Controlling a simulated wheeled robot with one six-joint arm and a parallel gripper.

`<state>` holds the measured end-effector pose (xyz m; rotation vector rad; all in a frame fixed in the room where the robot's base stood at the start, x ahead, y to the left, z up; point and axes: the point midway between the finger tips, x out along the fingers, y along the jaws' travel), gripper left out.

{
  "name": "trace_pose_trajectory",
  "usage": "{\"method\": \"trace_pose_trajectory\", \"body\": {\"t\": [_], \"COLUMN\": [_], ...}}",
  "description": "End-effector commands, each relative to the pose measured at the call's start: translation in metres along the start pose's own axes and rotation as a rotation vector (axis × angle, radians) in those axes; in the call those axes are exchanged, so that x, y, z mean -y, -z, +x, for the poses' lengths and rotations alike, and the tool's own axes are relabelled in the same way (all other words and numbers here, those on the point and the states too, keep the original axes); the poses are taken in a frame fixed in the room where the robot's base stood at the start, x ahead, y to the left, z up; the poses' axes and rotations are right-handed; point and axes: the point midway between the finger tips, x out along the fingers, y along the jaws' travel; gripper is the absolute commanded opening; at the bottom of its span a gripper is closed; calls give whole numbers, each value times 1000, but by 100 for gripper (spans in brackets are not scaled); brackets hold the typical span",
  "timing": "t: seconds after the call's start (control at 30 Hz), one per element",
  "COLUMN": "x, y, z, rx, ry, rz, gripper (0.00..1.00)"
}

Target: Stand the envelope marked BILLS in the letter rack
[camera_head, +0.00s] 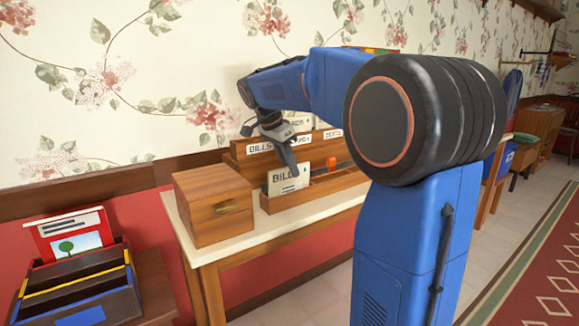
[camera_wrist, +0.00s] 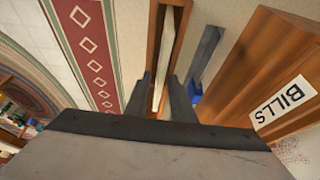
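The cream envelope marked BILLS (camera_head: 283,182) stands upright in the low wooden tray (camera_head: 325,188) in front of the rack, its last letter hidden by my finger. The wooden letter rack (camera_head: 238,152) stands behind, with a BILLS label at its left; that label also shows in the wrist view (camera_wrist: 282,100). My gripper (camera_head: 293,170) points down at the envelope's top. In the wrist view, my gripper (camera_wrist: 164,98) has its fingers apart, one on each side of the thin envelope edge (camera_wrist: 168,50). I cannot see the fingers pressing on it.
An orange item (camera_head: 331,164) stands in the tray. A dark organizer (camera_head: 78,285) with a red card sits lower left. The patterned wall is close behind.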

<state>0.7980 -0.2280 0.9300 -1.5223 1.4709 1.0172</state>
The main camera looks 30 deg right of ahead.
Motion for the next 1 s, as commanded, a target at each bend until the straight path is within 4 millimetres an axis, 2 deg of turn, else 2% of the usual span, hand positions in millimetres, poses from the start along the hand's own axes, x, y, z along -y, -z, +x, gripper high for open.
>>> {"method": "trace_pose_trajectory", "body": {"t": [0.33, 0.47, 0.57, 1.0], "x": [0, 0, 0, 1], "y": [0, 0, 0, 0], "z": [-1, -11, -26, -113], "rx": [0, 0, 0, 0], "ry": [0, 1, 2, 3], "rz": [0, 0, 0, -1], "gripper": [28, 28, 28, 28]}}
